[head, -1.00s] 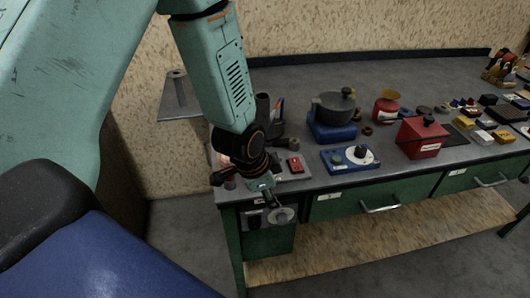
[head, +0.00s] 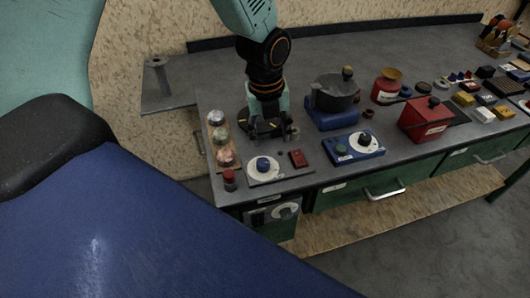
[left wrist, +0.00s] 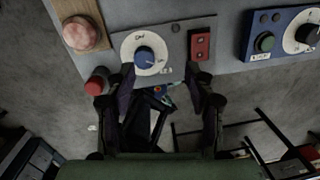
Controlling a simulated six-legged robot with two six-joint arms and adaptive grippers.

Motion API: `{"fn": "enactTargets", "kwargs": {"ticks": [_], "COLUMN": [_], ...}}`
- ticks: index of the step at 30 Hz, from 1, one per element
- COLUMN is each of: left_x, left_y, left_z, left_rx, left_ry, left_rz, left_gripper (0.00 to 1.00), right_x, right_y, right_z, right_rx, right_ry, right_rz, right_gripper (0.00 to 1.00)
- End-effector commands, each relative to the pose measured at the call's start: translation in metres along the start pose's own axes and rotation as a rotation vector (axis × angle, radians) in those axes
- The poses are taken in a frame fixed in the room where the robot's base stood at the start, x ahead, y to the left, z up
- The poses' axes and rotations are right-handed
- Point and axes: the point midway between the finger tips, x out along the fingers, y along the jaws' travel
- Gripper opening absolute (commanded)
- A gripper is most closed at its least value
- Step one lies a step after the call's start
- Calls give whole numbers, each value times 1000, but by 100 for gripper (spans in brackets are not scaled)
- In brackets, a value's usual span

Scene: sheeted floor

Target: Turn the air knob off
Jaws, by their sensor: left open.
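A blue knob (head: 263,165) sits on a round white dial on a grey panel (head: 262,180) at the bench's left front corner. In the left wrist view the blue knob (left wrist: 144,57) has lettering on its dial that looks like "ON". A second, grey knob (head: 286,211) is on the dark plate on the bench's front face; its label is unreadable. I cannot tell which is the air knob. My left gripper (head: 268,130) is open and empty, pointing down above the bench behind the blue knob. Its fingers (left wrist: 160,78) show apart just below the dial.
A blue box with a dial (head: 352,148) and a grey pot (head: 335,92) stand farther right.

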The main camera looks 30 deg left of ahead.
Motion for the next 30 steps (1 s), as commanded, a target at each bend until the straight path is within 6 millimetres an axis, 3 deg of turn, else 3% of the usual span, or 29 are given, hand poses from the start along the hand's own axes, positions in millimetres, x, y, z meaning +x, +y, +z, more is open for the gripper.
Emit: {"fn": "enactTargets", "kwargs": {"ticks": [6,14,30], "left_x": [-2,0,70], "left_y": [13,17,23], "left_z": [-11,-16,-17], "left_rx": [252,388,393], "left_ry": [50,70,70], "left_rz": [58,69,68], "left_gripper": [54,54,54], "right_x": [0,0,9], "right_y": [0,0,0], "right_z": [0,0,0], "right_rx": [0,0,0], "right_ry": [0,0,0], "right_rz": [0,0,0], "right_gripper": [0,0,0]}}
